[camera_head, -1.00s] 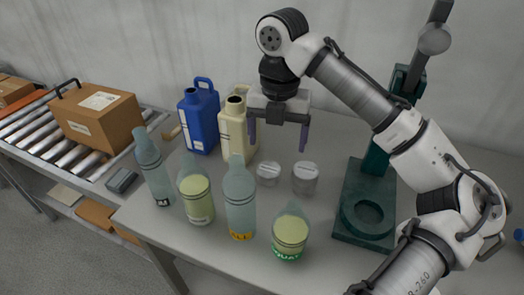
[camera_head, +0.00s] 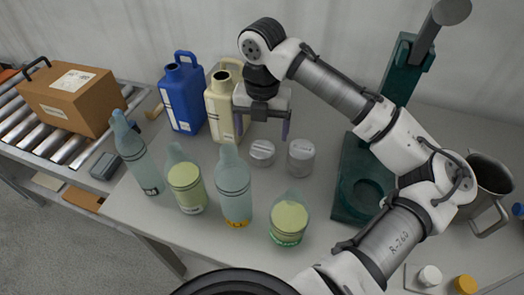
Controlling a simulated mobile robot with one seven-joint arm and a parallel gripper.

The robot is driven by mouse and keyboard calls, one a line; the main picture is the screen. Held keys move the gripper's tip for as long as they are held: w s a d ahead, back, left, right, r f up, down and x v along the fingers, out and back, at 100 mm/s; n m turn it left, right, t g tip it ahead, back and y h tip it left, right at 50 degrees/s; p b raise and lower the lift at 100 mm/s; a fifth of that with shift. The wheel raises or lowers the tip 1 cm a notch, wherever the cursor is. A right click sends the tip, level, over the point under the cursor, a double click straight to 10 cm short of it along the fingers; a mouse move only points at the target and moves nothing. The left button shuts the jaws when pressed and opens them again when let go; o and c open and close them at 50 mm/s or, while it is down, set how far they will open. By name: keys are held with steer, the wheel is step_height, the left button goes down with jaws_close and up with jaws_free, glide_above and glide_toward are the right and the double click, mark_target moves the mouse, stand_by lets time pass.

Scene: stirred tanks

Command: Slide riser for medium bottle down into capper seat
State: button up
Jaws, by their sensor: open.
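Two grey cylindrical risers stand upright side by side on the table: a shorter one (camera_head: 262,152) and a taller one (camera_head: 301,158). I cannot tell which is for the medium bottle. The dark green capper (camera_head: 350,170) stands to their right, with a round seat (camera_head: 368,196) in its base; the seat looks empty, its right edge partly hidden by my arm. My gripper (camera_head: 262,136) is open and empty, fingers pointing down, above and behind the shorter riser in the picture.
A blue jug (camera_head: 183,95) and a cream jug (camera_head: 219,103) stand left of my gripper. Several bottles, including a green-labelled one (camera_head: 289,220), line the table front. A metal pitcher (camera_head: 488,185) and white (camera_head: 430,275) and orange (camera_head: 464,284) caps are at right. A conveyor carries a box (camera_head: 72,98).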

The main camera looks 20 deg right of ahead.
mark_target(262, 147)
step_height(262, 147, down, 5)
steer(key=shift+s+f+p, duration=0.1)
steer(key=shift+p, duration=0.55)
steer(key=c, duration=1.1)
steer(key=shift+c, duration=0.2)
step_height(262, 147, up, 18)
steer(key=b, duration=0.1)
